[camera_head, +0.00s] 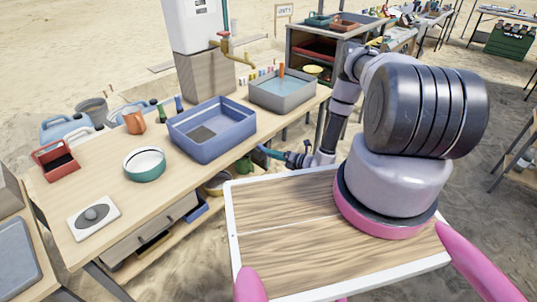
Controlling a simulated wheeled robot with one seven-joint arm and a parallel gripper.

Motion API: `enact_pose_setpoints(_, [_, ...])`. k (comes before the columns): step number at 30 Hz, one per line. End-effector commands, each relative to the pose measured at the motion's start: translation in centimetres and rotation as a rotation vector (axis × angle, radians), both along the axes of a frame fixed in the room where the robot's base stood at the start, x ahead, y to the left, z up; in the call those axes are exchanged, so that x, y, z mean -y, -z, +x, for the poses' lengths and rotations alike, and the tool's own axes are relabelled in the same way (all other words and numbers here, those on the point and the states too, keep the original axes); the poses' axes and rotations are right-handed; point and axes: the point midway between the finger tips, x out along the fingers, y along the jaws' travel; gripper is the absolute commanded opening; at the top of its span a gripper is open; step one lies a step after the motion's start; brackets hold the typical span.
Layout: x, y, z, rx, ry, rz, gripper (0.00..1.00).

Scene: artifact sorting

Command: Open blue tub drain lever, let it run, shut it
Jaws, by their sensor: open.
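The blue tub (212,130) stands on the wooden table, with a dark grey patch on its inside floor. No water shows in the part of it I can see. My gripper (284,156) is low at the table's front edge, right of the blue tub. It is open, and its fingertips are small in view. A small teal-blue piece (266,150) shows just left of it at the edge. I cannot tell whether this is the drain lever, or whether the gripper touches it.
A grey basin (283,92) with water stands right of the tub, below a brass tap (232,46). A teal-rimmed bowl (144,164), red caddy (55,160) and orange jug (134,123) stand to the left. A wood-topped tray (300,215) with white edges fills the front.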

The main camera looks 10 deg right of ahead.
Motion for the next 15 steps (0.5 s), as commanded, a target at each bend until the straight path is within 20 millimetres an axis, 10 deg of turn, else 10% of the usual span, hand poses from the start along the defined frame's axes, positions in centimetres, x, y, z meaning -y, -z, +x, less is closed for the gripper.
enact_pose_setpoints(15, [-1.8, 0.6, 1.9, -0.001, -0.001, 0.000, 0.52])
